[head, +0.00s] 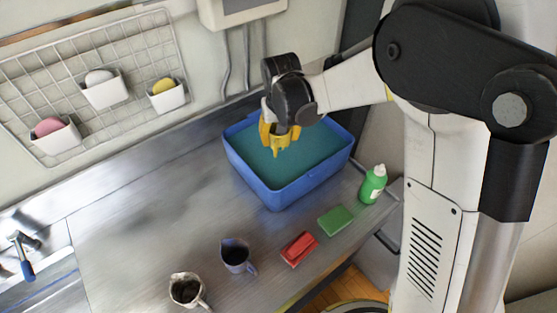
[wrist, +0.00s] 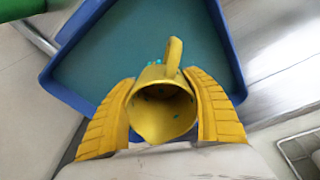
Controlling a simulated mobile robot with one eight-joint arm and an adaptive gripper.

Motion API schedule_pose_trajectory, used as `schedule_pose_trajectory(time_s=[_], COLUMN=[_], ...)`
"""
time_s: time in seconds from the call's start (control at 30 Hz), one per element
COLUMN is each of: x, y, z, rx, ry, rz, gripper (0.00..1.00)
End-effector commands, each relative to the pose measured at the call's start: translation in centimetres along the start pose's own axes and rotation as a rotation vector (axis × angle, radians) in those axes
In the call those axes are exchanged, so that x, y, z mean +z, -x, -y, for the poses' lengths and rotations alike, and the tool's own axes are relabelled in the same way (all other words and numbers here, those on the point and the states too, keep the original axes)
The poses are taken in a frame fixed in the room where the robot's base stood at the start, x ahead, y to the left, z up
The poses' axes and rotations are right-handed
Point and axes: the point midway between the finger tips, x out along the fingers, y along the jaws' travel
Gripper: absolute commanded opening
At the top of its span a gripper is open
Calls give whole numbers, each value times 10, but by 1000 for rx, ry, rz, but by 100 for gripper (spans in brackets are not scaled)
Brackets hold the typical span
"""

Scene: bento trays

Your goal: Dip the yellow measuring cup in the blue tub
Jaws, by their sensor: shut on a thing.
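The yellow measuring cup (wrist: 161,112) is between the yellow fingers of my gripper (wrist: 163,110) in the wrist view. The fingers are shut on its sides, and its handle points to the top of that view. Its mouth faces the camera; a few teal specks show on and near it. The blue tub (head: 283,200) stands on the metal counter and holds teal liquid; its rim also shows in the wrist view (wrist: 57,86). In the head view my gripper (head: 279,137) is over the tub's back part. I cannot tell whether the cup touches the liquid.
A green bottle (head: 372,185), a green sponge (head: 336,220), a red item (head: 299,249), a dark blue mug (head: 236,256) and a pale mug (head: 186,290) stand along the counter's front. A wire rack (head: 75,48) with small baskets hangs behind. The counter's left middle is clear.

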Motion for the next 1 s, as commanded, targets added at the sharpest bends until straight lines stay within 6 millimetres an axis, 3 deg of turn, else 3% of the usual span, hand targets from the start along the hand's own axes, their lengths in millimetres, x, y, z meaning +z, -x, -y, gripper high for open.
schedule_pose_trajectory(time_s=[0.5, 1.0], x=[-9, -9], y=[45, 47], z=[-2, -2], rx=[0, 0], ry=[0, 0], rz=[0, 0], gripper=[29, 29])
